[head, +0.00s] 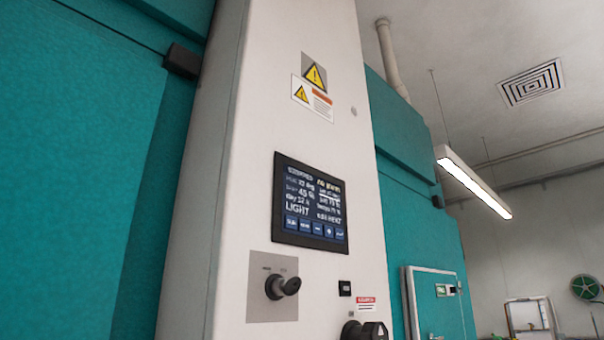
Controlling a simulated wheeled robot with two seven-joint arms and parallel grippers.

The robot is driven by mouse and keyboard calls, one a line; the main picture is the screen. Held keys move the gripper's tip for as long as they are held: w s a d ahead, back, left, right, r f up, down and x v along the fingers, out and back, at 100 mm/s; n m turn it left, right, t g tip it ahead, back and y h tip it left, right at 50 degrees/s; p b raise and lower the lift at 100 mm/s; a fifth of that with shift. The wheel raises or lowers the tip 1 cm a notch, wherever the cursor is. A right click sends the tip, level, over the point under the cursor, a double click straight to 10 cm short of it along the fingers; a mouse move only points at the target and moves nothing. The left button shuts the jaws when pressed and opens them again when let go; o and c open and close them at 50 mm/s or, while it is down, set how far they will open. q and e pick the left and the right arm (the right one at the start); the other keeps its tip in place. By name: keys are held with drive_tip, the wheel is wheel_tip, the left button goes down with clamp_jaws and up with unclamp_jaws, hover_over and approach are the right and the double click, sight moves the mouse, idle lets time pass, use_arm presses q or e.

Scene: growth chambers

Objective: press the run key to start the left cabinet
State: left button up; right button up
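A white control column (300,130) stands in the middle of the head view, between teal cabinet panels. A dark touchscreen (310,203) is set in its front and is lit. It shows lines of white and yellow text, with "LIGHT" readable, and a row of small blue keys (315,227) along its bottom. The key labels are too small to read surely, so I cannot tell which is the run key. The left cabinet's teal wall (80,170) fills the left side. Neither of my grippers is in view.
Below the screen, a black key switch (283,286) on a grey plate and a black rotary knob (365,331) stick out. Warning labels (313,90) are above. A lamp (474,183) hangs at right.

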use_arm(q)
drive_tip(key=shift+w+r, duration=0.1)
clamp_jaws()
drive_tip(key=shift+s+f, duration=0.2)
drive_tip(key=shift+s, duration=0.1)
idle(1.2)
